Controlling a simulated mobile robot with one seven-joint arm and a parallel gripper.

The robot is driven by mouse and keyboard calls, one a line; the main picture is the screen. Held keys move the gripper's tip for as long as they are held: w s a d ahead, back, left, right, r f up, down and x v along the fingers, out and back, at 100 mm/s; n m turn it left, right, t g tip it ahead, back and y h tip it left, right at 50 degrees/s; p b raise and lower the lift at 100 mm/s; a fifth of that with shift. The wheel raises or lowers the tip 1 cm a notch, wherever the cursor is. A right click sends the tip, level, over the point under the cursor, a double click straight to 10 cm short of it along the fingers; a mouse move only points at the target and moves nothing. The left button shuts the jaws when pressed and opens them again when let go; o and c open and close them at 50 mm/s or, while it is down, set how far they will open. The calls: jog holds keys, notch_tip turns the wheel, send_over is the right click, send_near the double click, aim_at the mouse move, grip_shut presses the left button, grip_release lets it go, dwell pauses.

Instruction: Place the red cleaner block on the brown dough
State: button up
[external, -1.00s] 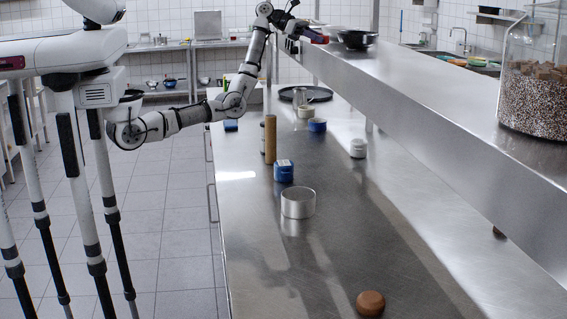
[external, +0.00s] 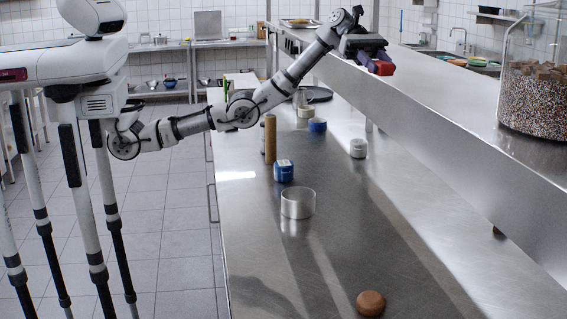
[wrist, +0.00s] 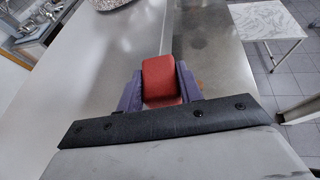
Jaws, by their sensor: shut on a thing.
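The red cleaner block (external: 384,67) is held between the fingers of my gripper (external: 372,57), above the edge of the raised steel shelf in the external view. In the wrist view the red block (wrist: 160,78) sits between the purple fingers of my gripper (wrist: 159,90), which is shut on it. The brown dough (external: 370,303) is a round, flat-topped piece on the lower steel counter at the near end, well apart from the block. I cannot make out the dough for certain in the wrist view.
The raised shelf (external: 440,105) runs along the counter's right side, with a large glass jar (external: 545,85) on it. The counter around the dough is clear.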

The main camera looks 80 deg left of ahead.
jog(key=s+d+f+m+g+b, duration=0.25)
jog(key=s+d, duration=0.55)
jog(key=d, duration=0.5)
jog(key=s+d+f+m+g+b, duration=0.2)
jog(key=s+d+f+b, duration=0.15)
jog(key=s+d, duration=0.7)
jog(key=n+t+p, duration=0.2)
jog(key=p, duration=0.6)
send_over(371, 294)
notch_tip(371, 294, down, 31)
jog(key=shift+f, duration=0.2)
jog(key=shift+f+p, duration=0.5)
jog(key=shift+f, duration=1.95)
jog(key=shift+f, duration=0.1)
